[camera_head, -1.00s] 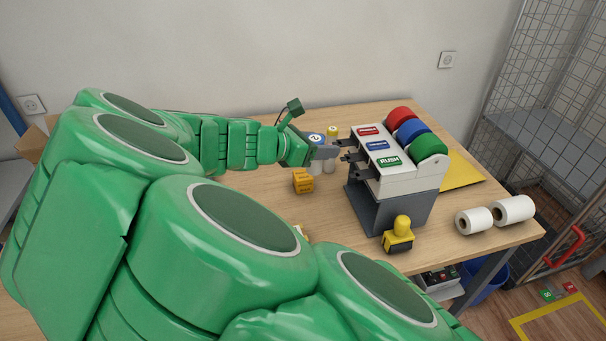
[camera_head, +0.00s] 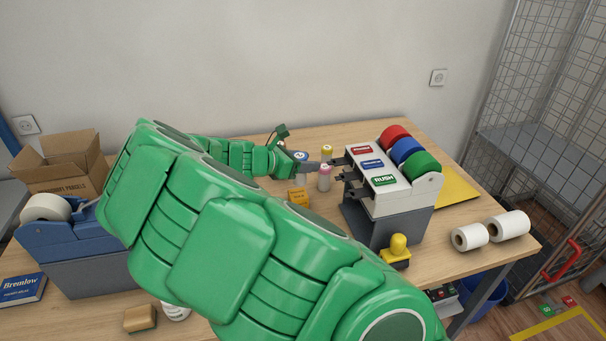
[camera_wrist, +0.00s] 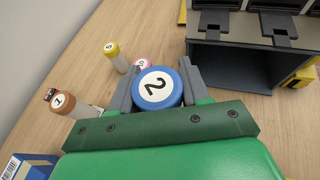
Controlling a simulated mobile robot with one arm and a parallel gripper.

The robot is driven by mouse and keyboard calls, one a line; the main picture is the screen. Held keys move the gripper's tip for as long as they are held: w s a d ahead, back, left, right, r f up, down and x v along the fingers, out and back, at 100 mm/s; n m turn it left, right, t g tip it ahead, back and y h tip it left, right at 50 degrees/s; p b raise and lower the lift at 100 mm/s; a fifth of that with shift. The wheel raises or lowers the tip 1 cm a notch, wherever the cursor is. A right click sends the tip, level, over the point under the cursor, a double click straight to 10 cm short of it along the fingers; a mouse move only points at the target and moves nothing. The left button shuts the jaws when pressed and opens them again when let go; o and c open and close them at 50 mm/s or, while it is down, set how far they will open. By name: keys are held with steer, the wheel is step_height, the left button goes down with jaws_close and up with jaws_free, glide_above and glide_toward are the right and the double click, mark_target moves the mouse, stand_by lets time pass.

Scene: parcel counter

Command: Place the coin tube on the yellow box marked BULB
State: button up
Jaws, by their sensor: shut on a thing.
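My gripper (camera_wrist: 158,90) is shut on a coin tube with a blue cap (camera_wrist: 157,87) marked 2. The cap sits between the two fingers in the wrist view, and the tube's body is hidden below it. In the head view my gripper (camera_head: 307,165) is beside the dispenser, and the blue cap (camera_head: 301,155) shows behind it. A small yellow-orange box (camera_head: 298,197) stands on the table in front of the gripper; its dark lettering is too small to read.
Tubes with yellow (camera_head: 327,150) and pink (camera_head: 324,170) caps stand close by; one with a brown cap (camera_wrist: 61,101) is farther left in the wrist view. The label dispenser (camera_head: 385,205) blocks the right. A yellow stamp (camera_head: 397,250) sits before it.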

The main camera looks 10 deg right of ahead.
steer(key=shift+w+d+f, duration=0.1)
steer(key=shift+w+f, duration=1.1)
steer(key=shift+f, duration=0.3)
steer(key=shift+w+f, duration=0.1)
steer(key=shift+f, duration=1.5)
steer(key=shift+f, duration=0.1)
steer(key=o, duration=1.2)
steer(key=v, duration=1.2)
